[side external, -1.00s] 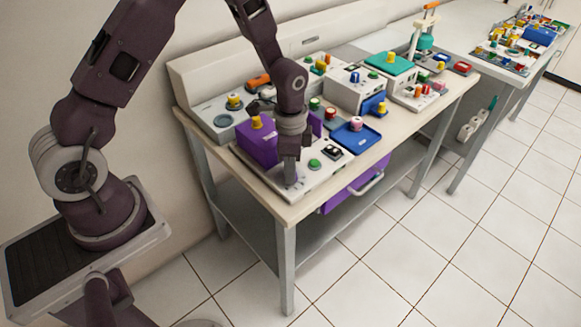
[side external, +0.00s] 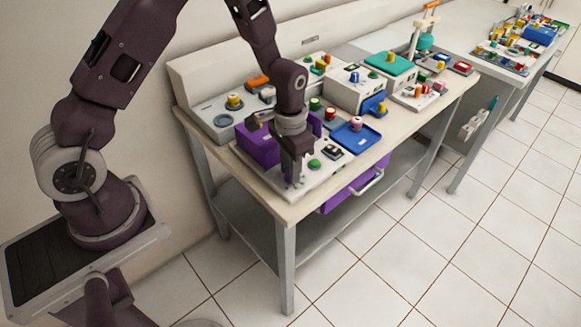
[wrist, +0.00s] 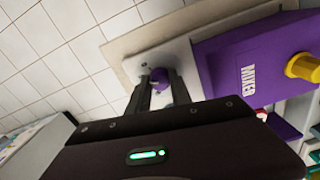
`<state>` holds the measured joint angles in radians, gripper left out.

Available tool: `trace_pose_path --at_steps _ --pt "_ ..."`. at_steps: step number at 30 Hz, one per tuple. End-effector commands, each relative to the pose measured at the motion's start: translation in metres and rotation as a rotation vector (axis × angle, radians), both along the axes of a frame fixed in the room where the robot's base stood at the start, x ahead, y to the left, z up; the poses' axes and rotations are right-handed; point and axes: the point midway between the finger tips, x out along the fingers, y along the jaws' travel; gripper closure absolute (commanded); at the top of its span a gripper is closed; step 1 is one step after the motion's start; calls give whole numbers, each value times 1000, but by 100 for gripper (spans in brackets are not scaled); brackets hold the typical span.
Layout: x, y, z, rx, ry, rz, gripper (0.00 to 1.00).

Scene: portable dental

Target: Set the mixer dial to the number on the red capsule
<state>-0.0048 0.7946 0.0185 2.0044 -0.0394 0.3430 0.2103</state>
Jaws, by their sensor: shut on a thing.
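The mixer is a purple box labelled MIXER in the wrist view (wrist: 232,70), with a yellow knob (wrist: 303,67) on it. It also shows in the side view (side external: 257,150), partly behind my arm. A small round purple dial (wrist: 159,76) sits on a pale base plate beside the box. My gripper (wrist: 160,90) has its two fingers around this dial, shut on it. In the side view my gripper (side external: 296,178) points down at the plate's front and hides the dial. I cannot make out any dial number. A reddish-pink capped piece (side external: 356,123) stands on a blue tray; I cannot tell if it is the red capsule.
A green button (side external: 314,164) and a black-and-white panel (side external: 333,152) lie just right of my gripper. The blue tray (side external: 372,137) is farther right. Grey and white devices with coloured knobs crowd the table's back. The front table edge (side external: 292,214) is clear.

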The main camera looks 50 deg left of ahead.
Motion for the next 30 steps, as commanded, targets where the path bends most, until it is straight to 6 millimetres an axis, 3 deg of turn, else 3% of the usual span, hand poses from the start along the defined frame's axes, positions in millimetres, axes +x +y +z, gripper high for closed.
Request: trace_pose_path --at_steps 20,21,24,30 --pt "0 0 1 0 0 69 100" --pt "0 0 1 0 -1 69 73" --pt "0 0 1 0 0 68 53" --pt "0 0 0 0 0 68 53"
